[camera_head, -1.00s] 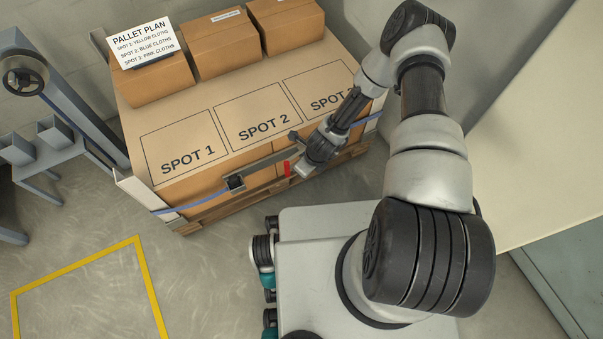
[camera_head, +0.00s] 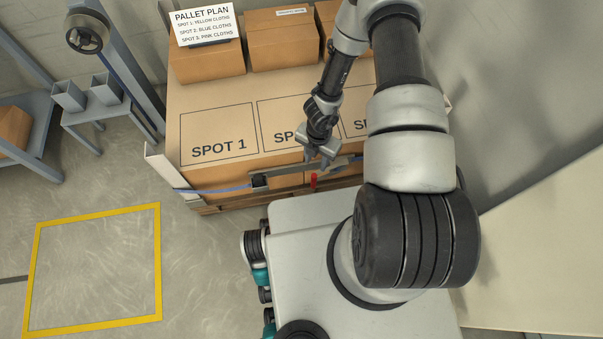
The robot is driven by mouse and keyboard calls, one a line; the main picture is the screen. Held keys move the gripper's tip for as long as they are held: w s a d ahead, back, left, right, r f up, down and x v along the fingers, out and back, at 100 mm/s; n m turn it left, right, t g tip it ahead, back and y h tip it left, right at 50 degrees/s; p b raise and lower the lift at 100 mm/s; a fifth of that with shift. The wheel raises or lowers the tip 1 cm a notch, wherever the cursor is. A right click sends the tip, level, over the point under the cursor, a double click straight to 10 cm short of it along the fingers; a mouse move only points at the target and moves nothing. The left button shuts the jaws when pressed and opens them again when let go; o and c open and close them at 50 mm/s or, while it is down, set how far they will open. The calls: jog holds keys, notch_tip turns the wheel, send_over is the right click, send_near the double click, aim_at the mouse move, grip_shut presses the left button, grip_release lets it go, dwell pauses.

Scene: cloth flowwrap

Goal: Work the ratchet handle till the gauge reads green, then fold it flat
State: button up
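A grey metal ratchet bar (camera_head: 287,173) lies along the front of the carton stack, on a blue strap (camera_head: 222,189). A dark block (camera_head: 260,181) is at its left end. A small red piece (camera_head: 313,181) hangs at the bar's lower edge; I cannot tell whether it is the gauge or part of the handle. No green shows. My gripper (camera_head: 318,160) points down at the bar, just above the red piece. Its fingers look apart with nothing between them. I cannot tell whether they touch the bar. The handle's angle is unclear, and my arm hides the strap's right part.
The cartons (camera_head: 225,115) stand on a wooden pallet (camera_head: 235,201), with smaller boxes (camera_head: 208,62) and a pallet plan sign (camera_head: 206,25) on top. A white corner board (camera_head: 168,175) sticks out at left. A yellow floor outline (camera_head: 95,214) encloses clear floor. A bench stands at left.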

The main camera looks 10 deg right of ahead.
aim_at(314, 182)
jog(key=shift+w+a+f+m, duration=0.1)
jog(key=shift+f+m, duration=0.15)
jog(key=shift+m, duration=0.05)
notch_tip(314, 182, down, 17)
jog(key=b, duration=0.5)
jog(key=shift+r, duration=0.15)
grip_shut()
